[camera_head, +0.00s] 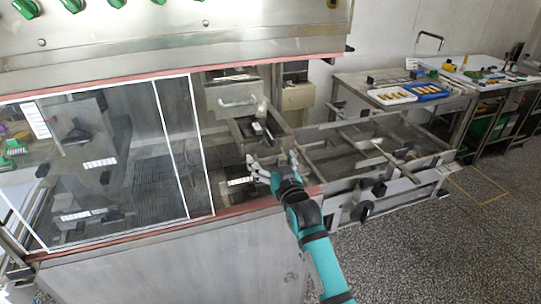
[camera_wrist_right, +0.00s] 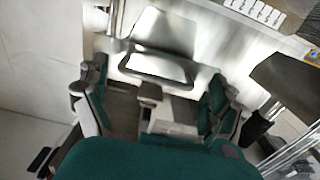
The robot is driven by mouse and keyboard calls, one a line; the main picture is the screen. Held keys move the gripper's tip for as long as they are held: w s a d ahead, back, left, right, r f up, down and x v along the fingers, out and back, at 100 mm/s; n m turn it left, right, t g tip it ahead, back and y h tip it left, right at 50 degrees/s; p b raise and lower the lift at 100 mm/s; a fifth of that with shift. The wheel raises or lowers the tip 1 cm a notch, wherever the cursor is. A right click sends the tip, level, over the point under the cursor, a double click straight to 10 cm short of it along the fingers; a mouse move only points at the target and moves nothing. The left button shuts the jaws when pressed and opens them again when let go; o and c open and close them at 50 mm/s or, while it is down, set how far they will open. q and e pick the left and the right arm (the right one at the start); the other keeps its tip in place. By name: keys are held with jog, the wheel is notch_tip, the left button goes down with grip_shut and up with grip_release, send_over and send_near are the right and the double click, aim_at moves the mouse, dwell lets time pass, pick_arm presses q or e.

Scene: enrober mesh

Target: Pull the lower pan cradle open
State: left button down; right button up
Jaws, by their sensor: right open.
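Inside the steel machine, a steel box with a bar handle (camera_head: 238,102) sits above an open-topped steel cradle (camera_head: 240,128), which appears to be the lower pan cradle. The cradle holds a small dark and pale item. My right gripper (camera_head: 272,164) is in front of and below the cradle, with its fingers spread and nothing between them. In the right wrist view, the open fingers (camera_wrist_right: 154,98) point toward a looped steel handle (camera_wrist_right: 155,72). I cannot tell which box this handle belongs to. Contact is not visible. My left gripper is not in view.
A clear sliding panel with a white frame (camera_head: 162,130) covers the machine's left side. An open steel frame conveyor (camera_head: 400,140) extends right. Behind it, a steel table (camera_head: 352,82) carries a white tray (camera_head: 391,96) and a blue tray (camera_head: 426,91). Speckled floor lies clear at the front right.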

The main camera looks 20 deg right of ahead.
jog(key=shift+w, duration=0.5)
jog(key=c, duration=1.5)
jog(key=shift+c, duration=0.2)
